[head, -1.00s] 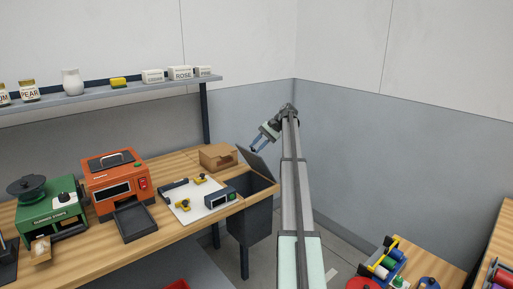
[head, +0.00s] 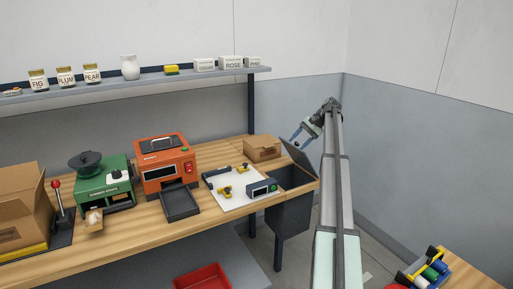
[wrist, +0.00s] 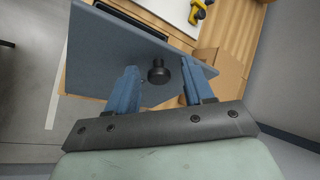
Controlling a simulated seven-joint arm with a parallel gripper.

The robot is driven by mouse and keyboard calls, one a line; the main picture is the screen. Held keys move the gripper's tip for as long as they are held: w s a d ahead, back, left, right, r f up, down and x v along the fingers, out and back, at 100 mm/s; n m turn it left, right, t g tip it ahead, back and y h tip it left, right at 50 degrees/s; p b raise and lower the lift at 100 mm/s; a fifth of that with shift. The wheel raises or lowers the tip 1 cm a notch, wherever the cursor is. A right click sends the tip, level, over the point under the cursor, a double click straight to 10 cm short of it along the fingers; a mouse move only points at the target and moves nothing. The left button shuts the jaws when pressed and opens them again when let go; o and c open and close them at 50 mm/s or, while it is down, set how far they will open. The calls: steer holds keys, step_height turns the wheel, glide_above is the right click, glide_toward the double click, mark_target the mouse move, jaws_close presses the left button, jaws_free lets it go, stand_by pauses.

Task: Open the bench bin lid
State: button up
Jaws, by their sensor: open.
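The bench bin (head: 290,215) is a dark box set in the right end of the wooden bench. Its blue-grey lid (head: 300,157) is raised and leans up steeply, with the bin mouth uncovered on its left. In the wrist view the lid (wrist: 110,50) fills the upper left, with a round black knob (wrist: 158,72) on its face. My gripper (head: 295,140) is beside the lid's upper edge in the head view. In the wrist view my gripper (wrist: 158,68) is open, its blue fingers on either side of the knob. I cannot tell whether they touch the lid.
A cardboard box (head: 262,149) stands behind the bin. A white board (head: 235,190) with yellow clamps lies to the left, then an orange machine (head: 165,165) and a green one (head: 103,185). A shelf (head: 150,80) holds jars. Walls stand close behind and right of my arm.

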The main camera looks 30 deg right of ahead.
steer(key=a+f+n+h, duration=0.2)
steer(key=a+f+h, duration=0.9)
steer(key=f, duration=0.1)
steer(key=shift+s+a+r+t, duration=0.35)
steer(key=shift+s+a+r, duration=0.4)
steer(key=shift+r, duration=2.75)
steer(key=shift+s+a+r+t, duration=0.35)
steer(key=shift+s+a+r, duration=0.35)
steer(key=shift+r, duration=2.75)
steer(key=w+a+r+n+t, duration=0.1)
steer(key=w+a+t, duration=0.1)
steer(key=a, duration=1.3)
steer(key=shift+w, duration=0.3)
